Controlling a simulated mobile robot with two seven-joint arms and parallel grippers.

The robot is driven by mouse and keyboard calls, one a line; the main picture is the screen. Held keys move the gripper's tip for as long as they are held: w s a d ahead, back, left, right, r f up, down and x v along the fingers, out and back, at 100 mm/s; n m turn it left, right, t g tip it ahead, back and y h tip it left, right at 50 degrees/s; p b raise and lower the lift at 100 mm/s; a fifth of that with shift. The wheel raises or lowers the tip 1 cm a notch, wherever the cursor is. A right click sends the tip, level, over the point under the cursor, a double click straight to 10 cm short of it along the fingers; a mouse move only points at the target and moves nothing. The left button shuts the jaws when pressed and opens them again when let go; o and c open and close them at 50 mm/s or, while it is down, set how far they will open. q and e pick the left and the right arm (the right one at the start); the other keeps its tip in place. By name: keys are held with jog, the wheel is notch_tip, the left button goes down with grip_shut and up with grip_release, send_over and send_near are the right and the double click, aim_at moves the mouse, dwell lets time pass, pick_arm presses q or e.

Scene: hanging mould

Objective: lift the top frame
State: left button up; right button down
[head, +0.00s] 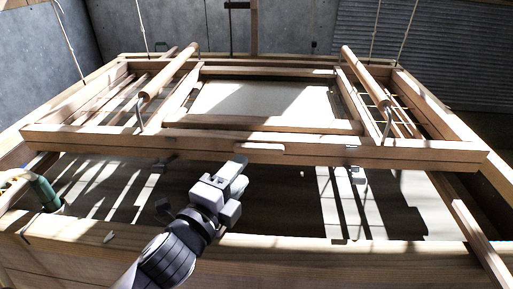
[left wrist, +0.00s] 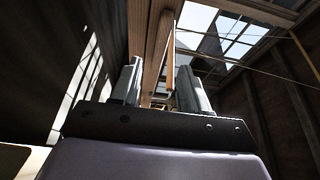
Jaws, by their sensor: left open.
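A large wooden top frame (head: 400,155) hangs level over a wooden vat, with ropes rising above it. A short lighter wooden grip (head: 260,147) sits on the middle of its front bar. Two round wooden bars (head: 170,72) run front to back on it. My left gripper (head: 238,176) is in front of and below the front bar, near the grip. In the left wrist view its two fingers (left wrist: 160,70) stand apart with nothing held. A wooden bar (left wrist: 158,35) shows beyond and between them. My right gripper is in neither view.
The vat's front wall (head: 320,252) runs across the near side. A green-and-pale object (head: 45,192) is at the left edge. A loose-looking wooden beam (head: 465,225) slants at the right. Ropes (head: 405,32) hang at the back corners.

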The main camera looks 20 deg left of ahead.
aim_at(257, 151)
pick_arm(q)
jog(key=shift+w+d, duration=0.25)
jog(key=shift+w, duration=0.8)
jog(key=shift+w+d, duration=0.2)
jog(key=shift+w, duration=0.9)
jog(key=shift+w+d, duration=0.25)
jog(key=shift+w, duration=0.8)
grip_shut()
